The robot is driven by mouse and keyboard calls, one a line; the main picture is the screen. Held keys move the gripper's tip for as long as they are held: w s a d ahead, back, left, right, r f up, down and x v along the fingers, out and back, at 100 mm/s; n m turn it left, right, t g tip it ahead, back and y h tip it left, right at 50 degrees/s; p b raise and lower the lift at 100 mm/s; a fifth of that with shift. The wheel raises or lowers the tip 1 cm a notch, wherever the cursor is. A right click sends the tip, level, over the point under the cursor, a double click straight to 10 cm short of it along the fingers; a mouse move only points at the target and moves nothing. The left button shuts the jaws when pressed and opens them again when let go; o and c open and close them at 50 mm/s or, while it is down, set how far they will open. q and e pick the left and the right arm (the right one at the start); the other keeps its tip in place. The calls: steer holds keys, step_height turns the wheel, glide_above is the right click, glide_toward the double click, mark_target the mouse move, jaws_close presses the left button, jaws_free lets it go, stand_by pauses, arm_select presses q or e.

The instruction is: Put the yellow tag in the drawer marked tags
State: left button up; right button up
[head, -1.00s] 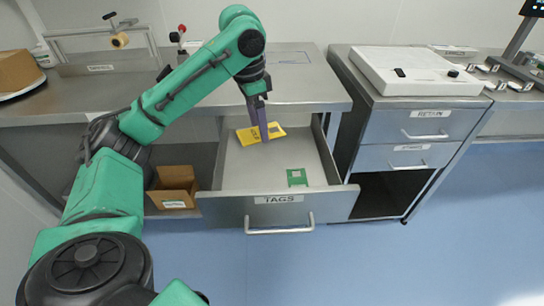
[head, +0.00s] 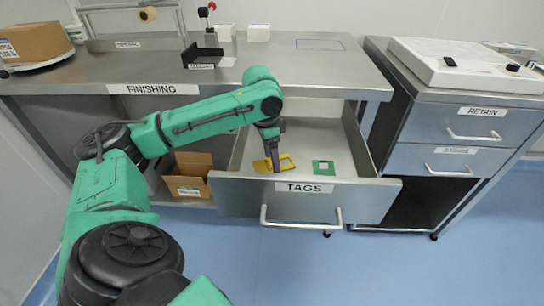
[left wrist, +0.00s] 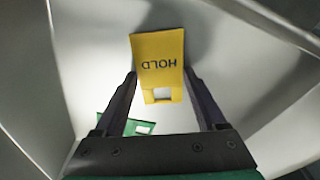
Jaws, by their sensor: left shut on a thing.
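The yellow tag (head: 287,164), lettered HOLD, is inside the open drawer marked TAGS (head: 245,195). My left gripper (head: 274,158) reaches down into the drawer and is shut on the tag. In the left wrist view the tag (left wrist: 158,60) sits between the two fingertips (left wrist: 160,78). It is low over the drawer floor; I cannot tell whether it touches. A green tag (head: 323,168) lies on the drawer floor to its right and shows partly in the left wrist view (left wrist: 140,128). My right gripper is not in view.
The steel bench marked FINISHING (head: 330,75) overhangs the drawer's back. A cabinet with drawers marked RETAIN (head: 455,120) stands to the right. An open cardboard box (head: 190,180) is below, left of the drawer. The drawer floor right of the green tag is clear.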

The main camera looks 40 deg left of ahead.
mark_target(269, 165)
arm_select(q)
steer(key=o, duration=1.3)
steer(key=shift+c, duration=0.2)
steer(key=shift+r, duration=0.35)
step_height(269, 165, up, 11)
steer(key=s+p, duration=0.1)
steer(key=p, duration=0.2)
steer(key=shift+a, duration=0.4)
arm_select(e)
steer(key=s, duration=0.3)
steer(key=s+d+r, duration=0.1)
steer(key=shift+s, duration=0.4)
arm_select(q)
steer(key=shift+s+r, duration=0.1)
steer(key=shift+r, duration=0.05)
